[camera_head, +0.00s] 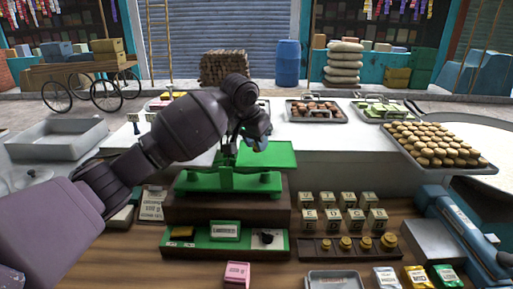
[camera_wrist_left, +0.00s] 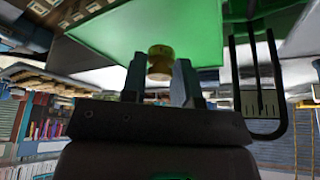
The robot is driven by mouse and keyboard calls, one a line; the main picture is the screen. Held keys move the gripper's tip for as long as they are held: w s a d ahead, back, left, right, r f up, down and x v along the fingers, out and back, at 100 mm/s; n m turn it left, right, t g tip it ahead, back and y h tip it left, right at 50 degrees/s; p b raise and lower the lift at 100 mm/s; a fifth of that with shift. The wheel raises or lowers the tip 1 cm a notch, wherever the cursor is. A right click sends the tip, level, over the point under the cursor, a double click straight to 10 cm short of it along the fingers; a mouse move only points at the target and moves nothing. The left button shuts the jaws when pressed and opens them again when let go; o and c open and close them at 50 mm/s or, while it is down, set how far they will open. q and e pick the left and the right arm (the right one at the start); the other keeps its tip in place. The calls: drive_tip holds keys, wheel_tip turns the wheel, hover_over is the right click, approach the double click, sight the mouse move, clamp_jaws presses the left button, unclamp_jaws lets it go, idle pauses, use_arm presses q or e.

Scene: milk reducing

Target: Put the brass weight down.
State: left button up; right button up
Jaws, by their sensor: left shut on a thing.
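My left arm reaches in from the left in the head view, with its left gripper (camera_head: 254,142) over the green balance scale (camera_head: 228,182). In the left wrist view the left gripper (camera_wrist_left: 160,78) is shut on a small brass weight (camera_wrist_left: 160,55), held between its two fingers. The scale's flat green pan (camera_head: 277,154) is close to the weight, and it fills the top of the left wrist view (camera_wrist_left: 125,32). I cannot tell whether the weight touches the pan. In the head view the weight is mostly hidden by the gripper. My right gripper is not in view.
A wooden block with several brass weights (camera_head: 345,244) stands right of the scale, below rows of small label blocks (camera_head: 343,219). A tray of round pastries (camera_head: 438,144) lies at the right. A metal tray (camera_head: 337,280) and small packets (camera_head: 414,276) are at the front.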

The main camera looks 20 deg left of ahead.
use_arm(q)
drive_tip(key=shift+f, duration=1.1)
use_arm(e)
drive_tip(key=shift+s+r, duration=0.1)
use_arm(q)
drive_tip(key=shift+f, duration=0.1)
drive_tip(key=o, duration=0.9)
drive_tip(key=shift+o, duration=0.2)
drive_tip(key=shift+r, duration=0.4)
drive_tip(key=b+v, duration=0.1)
drive_tip(key=v, duration=1)
drive_tip(key=shift+r+b, duration=0.2)
drive_tip(key=shift+b, duration=0.1)
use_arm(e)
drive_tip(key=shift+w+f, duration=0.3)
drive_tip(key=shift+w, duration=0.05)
use_arm(q)
drive_tip(key=shift+s, duration=0.1)
